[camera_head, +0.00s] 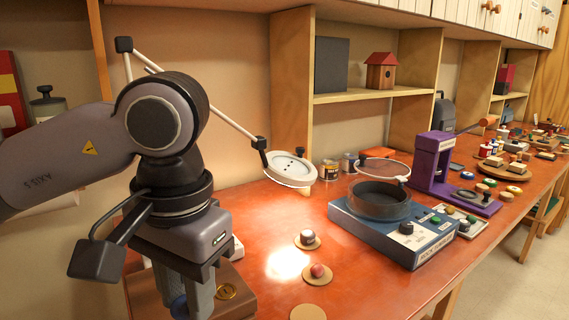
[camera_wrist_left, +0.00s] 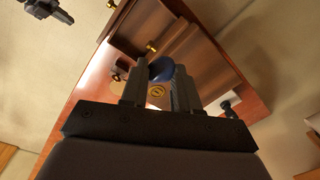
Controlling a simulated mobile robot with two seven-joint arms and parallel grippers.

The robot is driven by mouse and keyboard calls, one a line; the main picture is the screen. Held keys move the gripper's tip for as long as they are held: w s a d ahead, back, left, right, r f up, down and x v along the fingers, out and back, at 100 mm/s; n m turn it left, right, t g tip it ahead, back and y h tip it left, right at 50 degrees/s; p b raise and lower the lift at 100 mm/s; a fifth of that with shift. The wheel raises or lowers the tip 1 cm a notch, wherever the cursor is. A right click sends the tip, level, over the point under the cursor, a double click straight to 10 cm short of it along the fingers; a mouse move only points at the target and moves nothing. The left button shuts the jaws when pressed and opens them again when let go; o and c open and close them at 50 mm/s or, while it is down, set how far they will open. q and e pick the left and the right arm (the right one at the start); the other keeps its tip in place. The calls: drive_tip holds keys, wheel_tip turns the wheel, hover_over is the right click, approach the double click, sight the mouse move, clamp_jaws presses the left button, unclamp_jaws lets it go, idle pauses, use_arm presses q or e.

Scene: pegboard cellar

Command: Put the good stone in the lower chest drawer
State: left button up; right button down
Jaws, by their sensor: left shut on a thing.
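My left gripper (camera_head: 190,290) points down at the front left of the orange-brown bench. In the left wrist view its two fingers (camera_wrist_left: 160,88) are shut on a round, dark blue stone (camera_wrist_left: 160,68); a bit of this stone also shows in the head view (camera_head: 180,304). Below and around the fingers is a brown wooden chest (camera_head: 145,290), largely hidden by my arm in the head view.
A grey-purple stone (camera_head: 307,236) and a red stone (camera_head: 317,270) sit on round discs right of the chest. An empty disc (camera_head: 308,313) lies nearer. A blue machine (camera_head: 390,235) and a purple press (camera_head: 440,170) stand further right. A lamp arm (camera_head: 215,108) reaches behind my gripper.

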use_arm(q)
wheel_tip(320, 180, down, 4)
drive_tip(key=shift+f+b, duration=0.2)
drive_tip(key=shift+b, duration=1.05)
drive_tip(key=o, duration=1.1)
drive_tip(key=shift+r, duration=0.15)
drive_tip(key=shift+d+r, duration=0.2)
drive_tip(key=shift+r, duration=3.25)
drive_tip(key=shift+s, duration=0.1)
